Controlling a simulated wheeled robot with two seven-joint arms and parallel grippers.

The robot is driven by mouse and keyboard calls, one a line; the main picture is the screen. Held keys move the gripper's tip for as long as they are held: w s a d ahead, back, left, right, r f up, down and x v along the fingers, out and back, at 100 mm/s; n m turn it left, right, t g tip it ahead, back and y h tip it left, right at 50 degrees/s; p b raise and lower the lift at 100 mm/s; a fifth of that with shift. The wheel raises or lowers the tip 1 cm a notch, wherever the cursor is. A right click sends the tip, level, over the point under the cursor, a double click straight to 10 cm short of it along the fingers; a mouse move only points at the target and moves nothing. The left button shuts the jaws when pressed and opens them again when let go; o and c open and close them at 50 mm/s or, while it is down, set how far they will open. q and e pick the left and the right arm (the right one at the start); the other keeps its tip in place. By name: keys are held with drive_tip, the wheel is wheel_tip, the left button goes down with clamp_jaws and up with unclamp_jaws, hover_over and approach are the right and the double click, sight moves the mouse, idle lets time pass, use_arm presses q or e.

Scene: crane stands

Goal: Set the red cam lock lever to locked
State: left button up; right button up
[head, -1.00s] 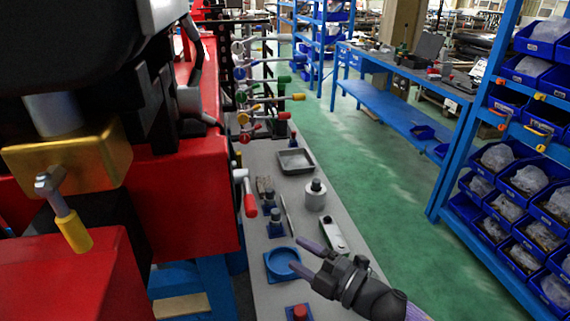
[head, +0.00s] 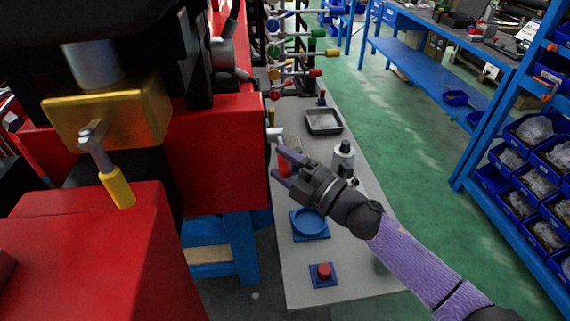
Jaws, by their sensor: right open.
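The red cam lock lever (head: 284,167) is on the right side of the red machine. Its silver pivot (head: 275,133) shows above, and its red handle hangs downward, partly hidden by my right gripper. My right gripper (head: 277,163) is open, with its two purple fingertips pointing left at the handle. The handle appears between the fingers in the picture; I cannot tell whether they touch it. My left gripper is not in view.
A grey bench holds a blue round dish (head: 310,224), a red button on a blue base (head: 324,271), a grey tray (head: 324,121) and a white cylinder (head: 343,155). A yellow-handled lever (head: 117,187) hangs at left.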

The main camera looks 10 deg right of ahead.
clamp_jaws()
idle(1.3)
